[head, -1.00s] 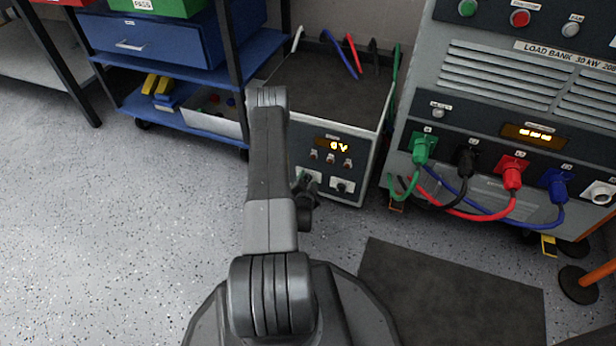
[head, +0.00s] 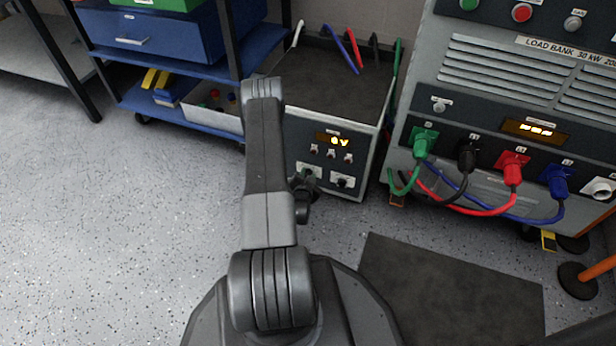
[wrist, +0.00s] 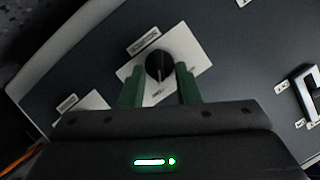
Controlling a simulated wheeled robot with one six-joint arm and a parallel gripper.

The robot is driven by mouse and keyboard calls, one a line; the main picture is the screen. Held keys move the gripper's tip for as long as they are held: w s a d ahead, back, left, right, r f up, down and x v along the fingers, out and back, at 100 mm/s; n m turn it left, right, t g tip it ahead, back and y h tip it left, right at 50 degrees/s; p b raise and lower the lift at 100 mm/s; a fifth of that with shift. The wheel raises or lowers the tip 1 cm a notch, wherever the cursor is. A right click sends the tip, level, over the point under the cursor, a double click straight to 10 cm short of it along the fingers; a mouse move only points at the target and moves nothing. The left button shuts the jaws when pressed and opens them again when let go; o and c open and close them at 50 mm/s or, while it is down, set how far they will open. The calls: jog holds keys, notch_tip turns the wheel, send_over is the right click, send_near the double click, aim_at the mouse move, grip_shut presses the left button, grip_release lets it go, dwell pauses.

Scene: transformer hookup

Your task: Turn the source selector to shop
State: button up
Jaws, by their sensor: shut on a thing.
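A black round selector knob (wrist: 158,63) with a pale pointer line sits on a white plate on a dark panel in the wrist view. My gripper (wrist: 160,70) has its two green fingers shut on the knob, one on each side. In the head view my gripper (head: 304,181) reaches the left white plate (head: 311,168) on the front of a grey cabinet (head: 365,150); my arm hides part of this front. The plate's position labels are too small to read, so I cannot tell which position the pointer marks.
A second knob (head: 343,182) sits right of the held one, below several small switches and a lit display (head: 335,140). The load bank (head: 500,110) with coloured plugs and cables stands to the right. A blue shelf cart (head: 180,70) is at the left. A dark mat (head: 450,290) lies on the floor.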

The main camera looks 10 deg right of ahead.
jog(key=shift+w+a+r+n+g+h, duration=0.15)
jog(key=shift+n+g+h, duration=0.15)
jog(key=shift+n, duration=0.3)
jog(key=shift+w+a+n+g+h, duration=0.1)
jog(key=shift+n+g+h, duration=0.15)
jog(key=shift+n, duration=0.35)
jog(key=shift+a+n+g+h, duration=0.2)
jog(key=shift+n+g+h, duration=0.45)
jog(key=shift+n, duration=0.55)
jog(key=shift+w+a+f+n+g+h, duration=0.15)
jog(key=shift+n+h, duration=0.35)
jog(key=shift+n, duration=0.25)
jog(key=shift+w+a+n+g+h, duration=0.1)
jog(key=shift+n+g+h, duration=0.1)
jog(key=shift+n+h, duration=0.45)
jog(key=shift+w+a+f+n+g+h, duration=0.15)
jog(key=shift+n+h, duration=0.2)
jog(key=shift+n, duration=0.55)
jog(key=shift+s+r, duration=0.1)
jog(key=o, duration=1)
jog(key=shift+c, duration=0.2)
